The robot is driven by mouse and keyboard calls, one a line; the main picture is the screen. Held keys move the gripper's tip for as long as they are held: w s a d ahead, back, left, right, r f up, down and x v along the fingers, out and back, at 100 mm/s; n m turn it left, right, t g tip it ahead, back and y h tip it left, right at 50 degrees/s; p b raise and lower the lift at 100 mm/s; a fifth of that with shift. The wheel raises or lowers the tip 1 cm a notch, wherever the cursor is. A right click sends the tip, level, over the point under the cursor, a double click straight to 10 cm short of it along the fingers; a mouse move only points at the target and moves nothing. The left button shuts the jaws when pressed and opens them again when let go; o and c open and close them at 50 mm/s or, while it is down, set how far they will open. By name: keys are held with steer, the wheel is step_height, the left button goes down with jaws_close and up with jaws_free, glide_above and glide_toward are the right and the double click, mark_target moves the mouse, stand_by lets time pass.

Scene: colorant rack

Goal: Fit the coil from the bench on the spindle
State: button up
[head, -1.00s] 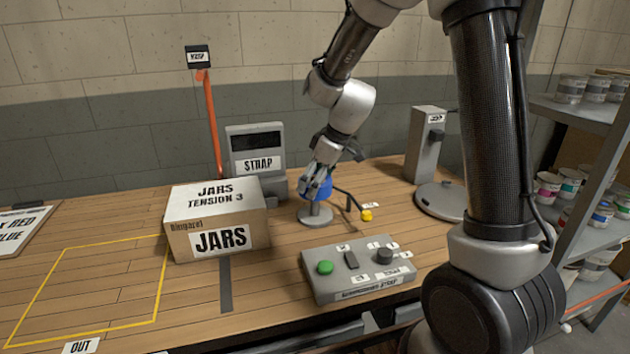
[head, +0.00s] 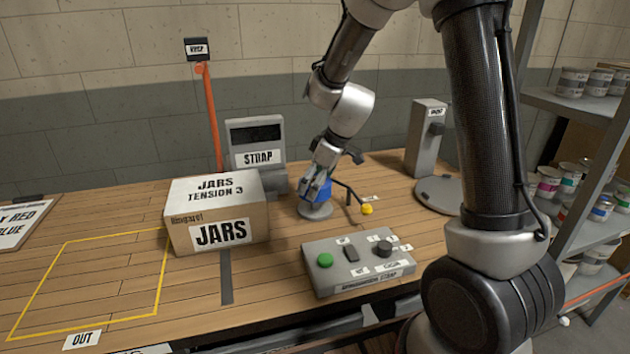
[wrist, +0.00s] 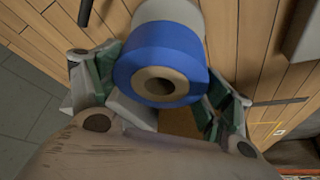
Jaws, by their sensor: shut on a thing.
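The blue coil (head: 322,187) is between the fingers of my gripper (head: 315,180) in the head view, low over the round grey base of the spindle (head: 315,211). In the wrist view the coil (wrist: 160,62) shows its end face with a tan core and a central hole, and the fingers of my gripper (wrist: 160,92) lie on both sides of it. A pale round shape, likely the spindle's base (wrist: 168,10), shows beyond the coil. The spindle's post is hidden, so I cannot tell whether it is inside the core.
A lever with a yellow knob (head: 367,209) stands just right of the spindle. A cardboard JARS box (head: 218,210) is to the left, a STRAP display (head: 257,145) behind, and a control box with a green button (head: 358,263) in front. The yellow-outlined area is clear.

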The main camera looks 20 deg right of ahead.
steer(key=shift+f, duration=2.2)
steer(key=o, duration=1.1)
steer(key=shift+r, duration=0.1)
steer(key=v, duration=1.2)
steer(key=s+d+r+m+h, duration=0.1)
steer(key=s+d+r+m, duration=0.2)
steer(key=s, duration=0.5)
steer(key=s+d+r+m+t+h, duration=0.1)
steer(key=s+d+r+m, duration=0.2)
steer(key=s, duration=0.5)
steer(key=s+d+r+m+h, duration=0.1)
steer(key=s+d+r+m, duration=0.3)
steer(key=s, duration=0.5)
steer(key=shift+d+t+h, duration=0.3)
steer(key=shift+d, duration=0.3)
